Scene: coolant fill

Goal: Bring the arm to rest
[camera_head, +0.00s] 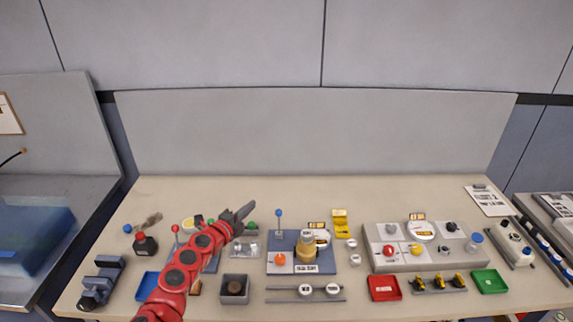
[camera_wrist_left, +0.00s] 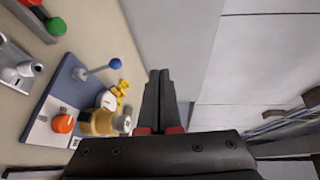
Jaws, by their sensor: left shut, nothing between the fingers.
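My left gripper (camera_head: 244,211) ends a red arm that comes in from the lower left in the head view. It is above the left-middle of the table, with its fingers pointing up and to the right. In the left wrist view the two dark fingers (camera_wrist_left: 159,98) are together, with nothing between them. They are apart from the things on the table. My right gripper is in neither view.
Right of the gripper stands a blue-grey panel (camera_head: 284,245) with a blue-knobbed lever (camera_head: 279,214), an orange knob (camera_head: 281,257) and a yellowish canister (camera_head: 306,247). Farther right are a grey control panel (camera_head: 385,232) and a red tray (camera_head: 384,289). The table's back strip (camera_head: 400,190) is clear.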

